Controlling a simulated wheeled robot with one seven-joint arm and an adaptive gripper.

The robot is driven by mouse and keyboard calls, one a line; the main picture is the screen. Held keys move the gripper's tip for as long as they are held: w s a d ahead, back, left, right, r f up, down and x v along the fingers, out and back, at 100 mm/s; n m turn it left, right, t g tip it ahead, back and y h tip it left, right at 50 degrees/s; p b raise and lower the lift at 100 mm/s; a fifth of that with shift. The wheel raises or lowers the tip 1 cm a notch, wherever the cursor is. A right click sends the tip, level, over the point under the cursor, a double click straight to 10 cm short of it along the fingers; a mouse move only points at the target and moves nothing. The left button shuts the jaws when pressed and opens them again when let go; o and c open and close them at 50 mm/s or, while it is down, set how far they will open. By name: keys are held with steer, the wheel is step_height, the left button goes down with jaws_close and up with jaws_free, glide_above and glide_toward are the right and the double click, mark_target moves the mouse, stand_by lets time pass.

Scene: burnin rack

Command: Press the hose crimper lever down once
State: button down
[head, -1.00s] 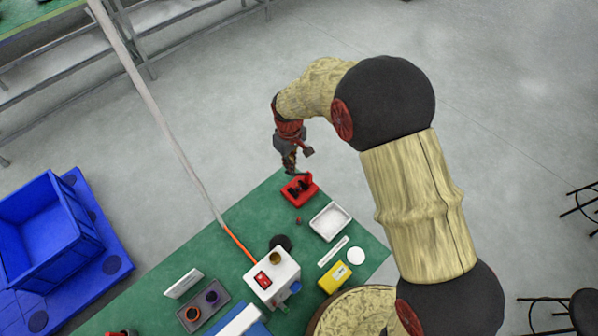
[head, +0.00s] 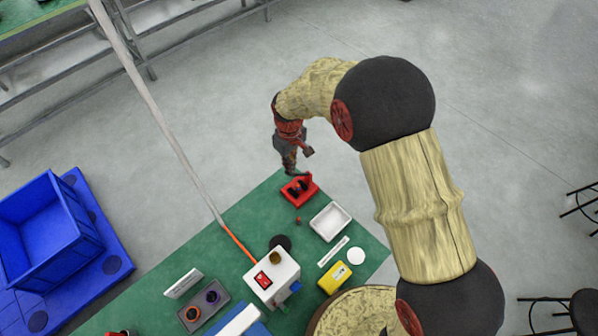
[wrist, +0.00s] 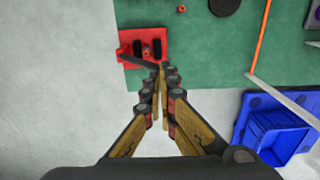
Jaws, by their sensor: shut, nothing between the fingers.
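The hose crimper is a small red device (head: 300,189) near the far corner of the green table in the head view. It also shows at the top of the wrist view (wrist: 128,38), with dark parts on its body. A dark bar (wrist: 137,61), which looks like its lever, slants across its near edge towards my fingertips. My gripper (head: 291,172) is shut and empty, pointing down just behind the crimper in the head view. In the wrist view my fingertips (wrist: 161,69) are at the bar's right end; I cannot tell whether they touch it.
A white tray (head: 343,211), a yellow box (head: 335,277) and a white machine with a red switch (head: 287,268) stand on the green table (head: 240,213). A blue crate (head: 75,250) stands at left. The floor beyond the table's far corner is clear.

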mark_target(298, 174)
steer(key=shift+f+b, duration=0.8)
steer(key=shift+f, duration=0.8)
steer(key=shift+s+a+f+b, duration=0.6)
steer(key=shift+s+f, duration=0.1)
steer(key=shift+f, duration=0.15)
